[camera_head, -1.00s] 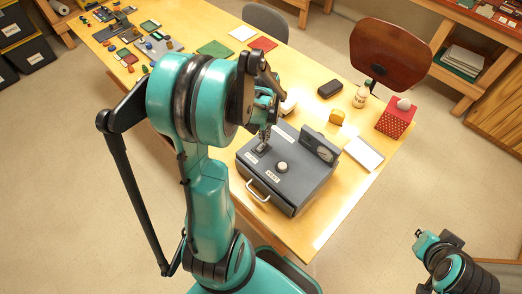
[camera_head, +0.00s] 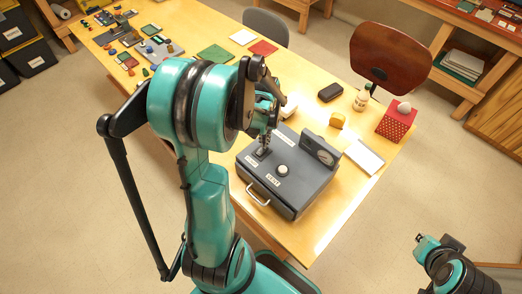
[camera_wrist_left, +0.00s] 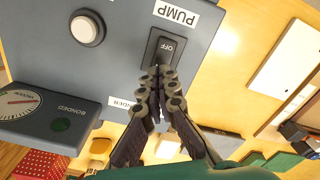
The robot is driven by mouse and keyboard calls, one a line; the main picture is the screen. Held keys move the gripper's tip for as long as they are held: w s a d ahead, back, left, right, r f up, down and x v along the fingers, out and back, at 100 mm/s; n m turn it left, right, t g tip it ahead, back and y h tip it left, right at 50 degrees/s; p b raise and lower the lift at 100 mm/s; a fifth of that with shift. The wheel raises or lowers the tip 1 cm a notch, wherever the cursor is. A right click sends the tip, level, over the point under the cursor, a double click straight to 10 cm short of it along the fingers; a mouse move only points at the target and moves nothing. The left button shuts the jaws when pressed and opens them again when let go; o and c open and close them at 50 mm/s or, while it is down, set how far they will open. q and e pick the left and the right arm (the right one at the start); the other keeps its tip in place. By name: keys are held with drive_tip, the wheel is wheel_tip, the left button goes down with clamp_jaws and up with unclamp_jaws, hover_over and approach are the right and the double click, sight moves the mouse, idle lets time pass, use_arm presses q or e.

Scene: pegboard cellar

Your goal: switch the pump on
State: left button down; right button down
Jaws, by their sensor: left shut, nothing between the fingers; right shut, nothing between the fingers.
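The pump is a grey box (camera_head: 300,200) on the wooden table. In the left wrist view its top panel (camera_wrist_left: 130,62) bears a white PUMP label (camera_wrist_left: 177,14) beside a black rocker switch (camera_wrist_left: 166,46) with the word OFF showing. My left gripper (camera_wrist_left: 160,72) is shut and empty, its fingertips at the near end of the rocker; I cannot tell whether they touch it. In the head view the left gripper (camera_head: 265,143) points down at the switch and partly hides it. My right gripper (camera_head: 424,243) is shut, away from the table at the lower right.
The box also carries a round white button (camera_head: 283,170), an upright gauge (camera_head: 320,150) and a front handle (camera_head: 257,195). A white pad (camera_head: 364,156), a yellow object (camera_head: 337,120) and a red dotted box (camera_head: 396,122) lie to its right. Many small items cover the far left table.

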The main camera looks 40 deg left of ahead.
use_arm(q)
drive_tip(key=shift+f+b, duration=1)
drive_tip(key=shift+f, duration=0.1)
idle(0.8)
drive_tip(key=shift+r, duration=0.15)
drive_tip(key=shift+r+p, duration=2.65)
drive_tip(key=shift+r, duration=0.8)
drive_tip(key=shift+d+b, duration=0.25)
drive_tip(key=shift+b, duration=0.05)
drive_tip(key=s+d+m+t+b, duration=0.1)
drive_tip(key=s+d+t+b, duration=0.1)
drive_tip(key=d+b, duration=0.2)
drive_tip(key=s+d+f+m+t+b, duration=0.1)
drive_tip(key=d+m+t+b, duration=0.1)
drive_tip(key=d+b, duration=0.3)
drive_tip(key=s+d+f+m+t+b, duration=0.1)
drive_tip(key=s+d+t+b, duration=0.1)
drive_tip(key=d+b, duration=0.2)
drive_tip(key=shift+s+d+m+t, duration=0.2)
drive_tip(key=shift+d, duration=0.5)
drive_tip(key=shift+s+d+m+t, duration=0.15)
drive_tip(key=shift+d+m+t, duration=0.05)
drive_tip(key=shift+d, duration=0.5)
drive_tip(key=shift+s+d+f+b, duration=0.1)
drive_tip(key=shift+s+d+b, duration=0.05)
drive_tip(key=shift+d+b, duration=0.25)
